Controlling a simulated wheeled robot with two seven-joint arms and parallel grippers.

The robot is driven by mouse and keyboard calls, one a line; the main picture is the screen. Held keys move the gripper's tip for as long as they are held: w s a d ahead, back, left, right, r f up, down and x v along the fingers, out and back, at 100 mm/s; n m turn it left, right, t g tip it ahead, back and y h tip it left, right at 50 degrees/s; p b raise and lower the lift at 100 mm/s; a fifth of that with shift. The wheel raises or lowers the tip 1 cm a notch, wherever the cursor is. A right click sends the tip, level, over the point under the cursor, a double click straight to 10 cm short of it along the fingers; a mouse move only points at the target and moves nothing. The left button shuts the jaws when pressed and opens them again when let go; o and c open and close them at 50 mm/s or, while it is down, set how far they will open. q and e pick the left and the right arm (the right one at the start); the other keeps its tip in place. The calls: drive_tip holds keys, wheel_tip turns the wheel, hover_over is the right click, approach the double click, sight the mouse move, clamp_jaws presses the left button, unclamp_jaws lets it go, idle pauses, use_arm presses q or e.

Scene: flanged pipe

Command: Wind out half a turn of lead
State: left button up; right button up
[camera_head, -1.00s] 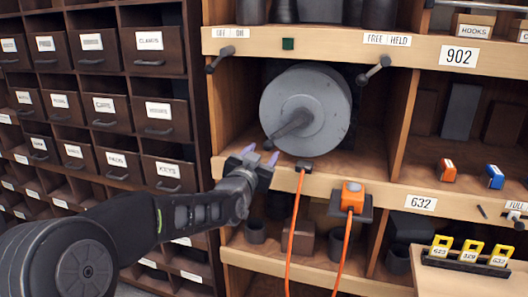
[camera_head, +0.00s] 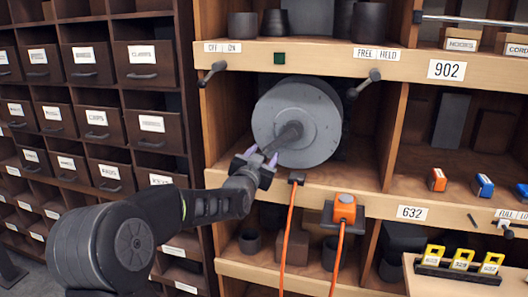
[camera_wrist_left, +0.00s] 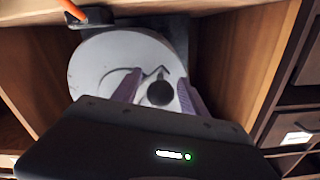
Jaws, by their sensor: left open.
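A grey cable reel (camera_head: 297,112) sits in the bay under the 902 label. Its dark crank handle (camera_head: 284,139) points down and left from the hub. An orange lead (camera_head: 287,235) comes out of a small dark block (camera_head: 297,178) at the shelf edge, hangs down and loops up to an orange plug (camera_head: 344,206) on a dark bracket. My left gripper (camera_head: 262,157) is open at the end of the crank. In the left wrist view its fingers (camera_wrist_left: 160,92) appear on either side of the round black knob (camera_wrist_left: 159,93); contact cannot be told.
An OFF/ON lever (camera_head: 214,72) and a FREE/HELD lever (camera_head: 364,82) stick out beside the reel, with a green square (camera_head: 279,58) between. Wooden bay walls flank the reel. Labelled drawers (camera_head: 145,65) fill the left. Yellow tags (camera_head: 461,258) stand on the lower right counter.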

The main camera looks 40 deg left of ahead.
use_arm(q)
drive_tip(key=shift+w+a, duration=0.1)
drive_tip(key=shift+w, duration=0.25)
drive_tip(key=shift+c, duration=0.5)
clamp_jaws()
drive_tip(key=shift+a+r, duration=0.1)
drive_tip(key=shift+a, duration=0.05)
idle(0.6)
